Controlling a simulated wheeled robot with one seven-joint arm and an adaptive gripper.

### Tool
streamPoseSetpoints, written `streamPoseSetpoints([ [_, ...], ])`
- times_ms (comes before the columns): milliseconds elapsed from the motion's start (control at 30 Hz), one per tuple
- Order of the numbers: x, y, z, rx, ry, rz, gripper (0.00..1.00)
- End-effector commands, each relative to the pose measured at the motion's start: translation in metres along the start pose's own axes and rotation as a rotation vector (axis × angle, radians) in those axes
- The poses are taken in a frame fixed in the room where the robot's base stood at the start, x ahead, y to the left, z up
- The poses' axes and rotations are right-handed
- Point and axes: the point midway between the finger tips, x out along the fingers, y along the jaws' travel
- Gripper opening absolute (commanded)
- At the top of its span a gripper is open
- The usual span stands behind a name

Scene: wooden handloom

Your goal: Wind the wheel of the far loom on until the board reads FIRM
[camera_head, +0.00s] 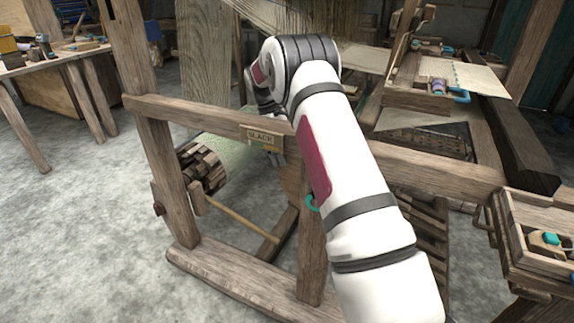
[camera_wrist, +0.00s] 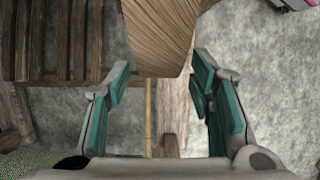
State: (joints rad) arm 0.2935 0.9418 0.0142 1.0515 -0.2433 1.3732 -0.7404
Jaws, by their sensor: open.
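A wooden loom frame (camera_head: 200,112) stands in front of me, and I cannot tell from these views whether it is the far loom. A small board (camera_head: 262,136) on its cross rail seems to read SLACK. A dark, blocky wooden wheel or drum (camera_head: 203,168) sits low at the frame's left post. My gripper (camera_wrist: 160,76) is open in the wrist view, its teal-padded fingers apart. A broad wood-grained piece (camera_wrist: 163,35) shows at and beyond the fingertips; I cannot tell whether it lies between them.
A workbench (camera_head: 60,56) with tools stands at the back left. A wooden tray (camera_head: 545,235) projects at the right, and a shelf with paper (camera_head: 478,78) is at the upper right. Slats (camera_wrist: 65,40) show left of the fingers. Grey floor (camera_head: 80,230) is clear at the left.

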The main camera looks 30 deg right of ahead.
Motion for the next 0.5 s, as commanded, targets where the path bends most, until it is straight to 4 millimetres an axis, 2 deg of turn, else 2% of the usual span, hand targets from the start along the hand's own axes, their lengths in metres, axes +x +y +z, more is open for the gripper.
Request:
streamPoseSetpoints([
  [33,-0.011,0.001,-0.001,0.001,0.003,0.003,0.49],
  [200,-0.041,0.0,-0.001,0.0,0.003,0.002,0.49],
  [333,-0.056,0.0,-0.001,-0.001,0.001,0.001,0.49],
  [500,-0.063,0.0,0.0,-0.001,-0.001,0.0,0.49],
])
